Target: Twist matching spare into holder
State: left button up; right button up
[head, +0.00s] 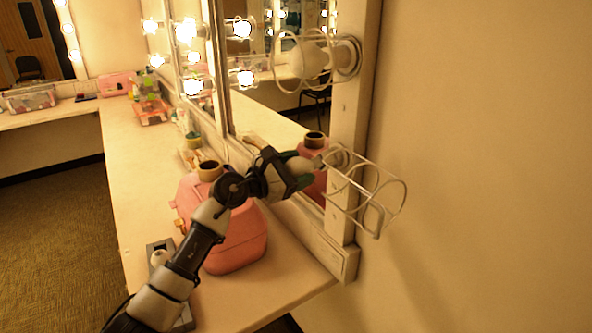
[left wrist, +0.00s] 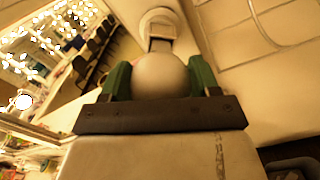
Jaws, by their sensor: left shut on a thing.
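My left gripper (head: 302,172) is shut on a pale, unlit bulb (left wrist: 160,76), held between its green finger pads. The bulb points at the lower round holder (left wrist: 159,20) on the mirror's white frame; the holder also shows in the head view (head: 338,156). The bulb's base is in line with the holder and close to its mouth; I cannot tell whether it is seated. A wire cage (head: 385,197) hangs to the right of this holder. Another unlit bulb (head: 311,61) sits in the caged upper holder. A white bulb-like thing (head: 158,258) lies in a dark tray (head: 184,322) on the counter.
The mirror (head: 275,110) is close behind the gripper. A bare wall (head: 490,170) fills the right side.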

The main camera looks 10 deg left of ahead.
pick_arm(q)
jog(key=shift+b+x, duration=0.45)
jog(key=shift+x, duration=0.65)
dwell(0.8)
jog(key=shift+f+m+b, duration=0.1)
jog(key=shift+m+b, duration=2.2)
jog(key=shift+b, duration=1.35)
jog(key=shift+m+b, duration=0.7)
jog(key=shift+b, duration=0.35)
jog(key=shift+s+f+m+b, duration=0.1)
jog(key=shift+m+b, duration=1.6)
jog(key=shift+b, duration=0.75)
